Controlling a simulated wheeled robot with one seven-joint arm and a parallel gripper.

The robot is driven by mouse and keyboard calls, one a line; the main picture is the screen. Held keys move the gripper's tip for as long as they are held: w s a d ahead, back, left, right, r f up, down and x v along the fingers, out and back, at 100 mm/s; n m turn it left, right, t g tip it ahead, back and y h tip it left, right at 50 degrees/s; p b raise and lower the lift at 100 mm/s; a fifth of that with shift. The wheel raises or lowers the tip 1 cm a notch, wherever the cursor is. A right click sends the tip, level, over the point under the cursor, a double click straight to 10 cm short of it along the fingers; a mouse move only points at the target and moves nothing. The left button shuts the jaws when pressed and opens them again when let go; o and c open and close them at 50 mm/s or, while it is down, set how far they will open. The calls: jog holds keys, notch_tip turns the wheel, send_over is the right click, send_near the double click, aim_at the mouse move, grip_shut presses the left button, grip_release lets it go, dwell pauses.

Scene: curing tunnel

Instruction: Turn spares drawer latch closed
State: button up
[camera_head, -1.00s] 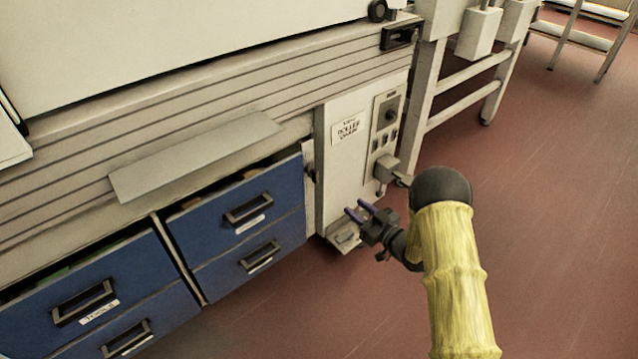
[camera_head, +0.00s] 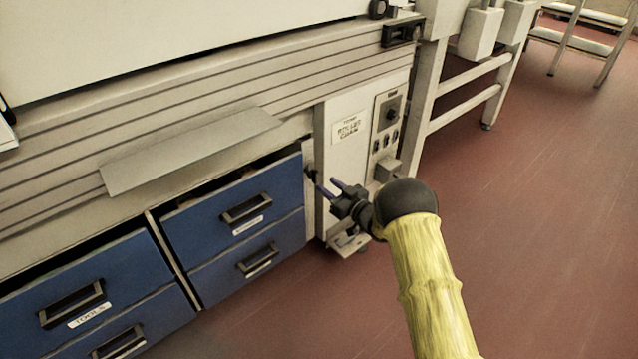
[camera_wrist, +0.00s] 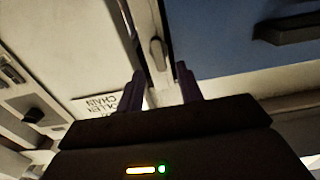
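The upper right blue drawer (camera_head: 225,205) has a dark handle and a label too small to read. A small dark latch (camera_head: 311,173) sits on the light strip at that drawer's right edge. In the wrist view the latch (camera_wrist: 157,53) is a narrow upright lever on the strip beside the blue front. My gripper (camera_head: 328,187) is just right of and below the latch. Its two purple fingers (camera_wrist: 160,88) are apart with nothing between them, and the latch lies beyond their tips, roughly centred. I cannot tell whether a finger touches it.
A panel labelled roller chain (camera_head: 349,127), with a knob and switches, stands right of the strip, close to my gripper. A grey sloping plate (camera_head: 190,152) juts out above the drawers. The tools drawer (camera_head: 75,295) is at left. Red floor (camera_head: 540,220) is free at right.

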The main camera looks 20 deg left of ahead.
aim_at(318, 177)
jog(key=b+x, duration=0.1)
jog(key=x, duration=0.3)
jog(key=shift+f, duration=0.15)
jog(key=shift+w+a+b, duration=0.35)
jog(key=shift+w+a, duration=0.05)
jog(key=shift+a, duration=0.2)
grip_shut()
